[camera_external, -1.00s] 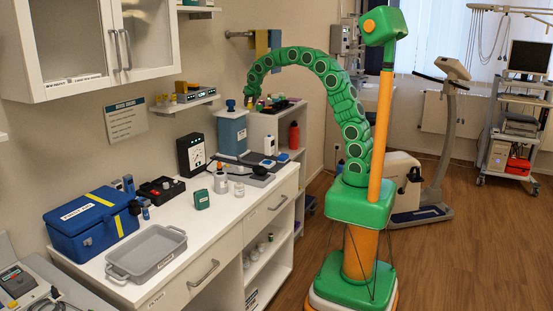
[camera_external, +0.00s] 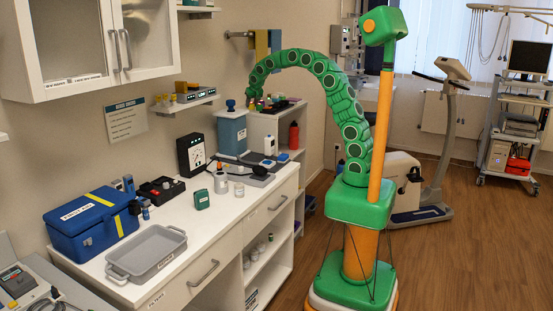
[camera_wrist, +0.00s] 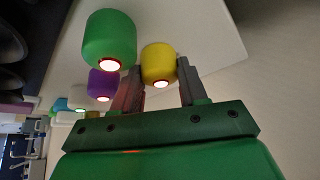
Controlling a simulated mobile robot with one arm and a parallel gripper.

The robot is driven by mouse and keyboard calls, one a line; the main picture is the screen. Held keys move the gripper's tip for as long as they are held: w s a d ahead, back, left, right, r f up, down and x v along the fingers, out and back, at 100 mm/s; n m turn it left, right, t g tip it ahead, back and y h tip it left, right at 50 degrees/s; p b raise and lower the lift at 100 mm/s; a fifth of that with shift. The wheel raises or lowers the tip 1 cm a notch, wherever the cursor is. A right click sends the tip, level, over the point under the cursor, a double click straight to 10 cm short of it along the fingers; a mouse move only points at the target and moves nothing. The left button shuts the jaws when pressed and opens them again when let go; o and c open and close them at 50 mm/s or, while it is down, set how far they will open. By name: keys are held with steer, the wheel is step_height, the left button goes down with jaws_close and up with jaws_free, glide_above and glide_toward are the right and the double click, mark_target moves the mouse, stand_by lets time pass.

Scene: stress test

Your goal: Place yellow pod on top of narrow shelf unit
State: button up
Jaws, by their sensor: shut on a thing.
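The yellow pod (camera_wrist: 158,63) is between the two fingers of my gripper (camera_wrist: 160,68) in the wrist view, and the fingers are shut on it. A white surface lies behind it; I cannot tell whether the pod touches it. In the external view my gripper (camera_external: 252,103) is small at the end of the arched green arm, by the top of the narrow white shelf unit (camera_external: 285,123) behind the counter. The yellow pod cannot be made out there.
In the wrist view a green pod (camera_wrist: 109,40) stands close beside the yellow one, with a purple pod (camera_wrist: 104,84) and others beyond. In the external view a blue-grey box (camera_external: 232,132) stands near my gripper. A small wall shelf (camera_external: 190,101) is to the left.

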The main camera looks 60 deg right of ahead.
steer(key=o, duration=1.1)
steer(key=v, duration=1.2)
steer(key=s+a+f+n+g+y, duration=0.1)
steer(key=s+a+f, duration=0.3)
steer(key=s, duration=1.3)
steer(key=s+a+f+n+g+y, duration=0.1)
steer(key=s+a+f+n+g, duration=0.2)
steer(key=s, duration=1.4)
steer(key=s+a+f+n+g+y, duration=0.1)
steer(key=s+a+f, duration=0.6)
steer(key=s, duration=1)
steer(key=shift+a+n+g, duration=0.9)
steer(key=shift+a, duration=0.5)
